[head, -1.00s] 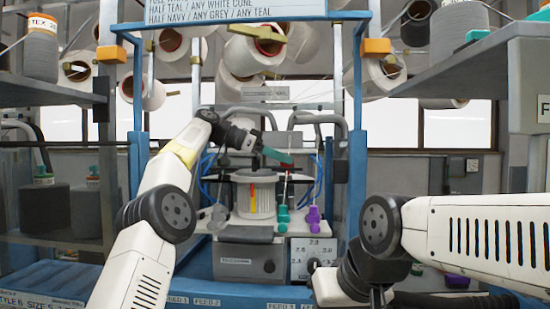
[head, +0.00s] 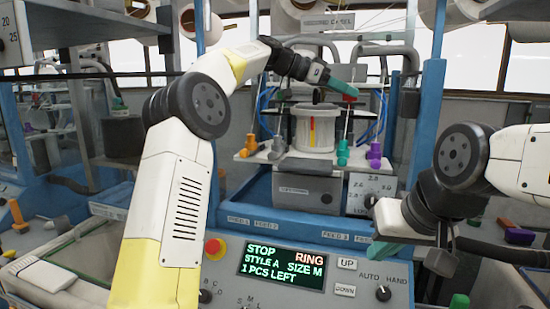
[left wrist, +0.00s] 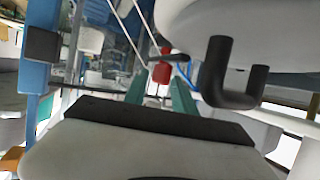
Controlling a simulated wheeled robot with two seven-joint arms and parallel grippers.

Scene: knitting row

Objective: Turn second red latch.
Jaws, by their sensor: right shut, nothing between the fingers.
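My left gripper (head: 342,88) reaches over the top of the knitting cylinder (head: 301,132). Its two teal fingers are apart in the left wrist view (left wrist: 160,88). A small red part, perhaps a latch (left wrist: 162,74), shows between and beyond them. Whether the fingers touch it I cannot tell. A red spot also shows at the fingertips in the head view. The cylinder has a red and yellow stripe on its front. My right gripper (head: 378,251) is shut and empty, low at the right, by the control panel. I cannot make out a row of separate latches.
The control panel (head: 340,281) has a display (head: 283,268) reading STOP, RING, STYLE A, SIZE M, 1 PCS LEFT. Orange, teal and purple knobs (head: 375,155) stand around the cylinder. A blue post (head: 426,140) rises at the right; grey curved tubes (head: 385,49) pass behind my left gripper.

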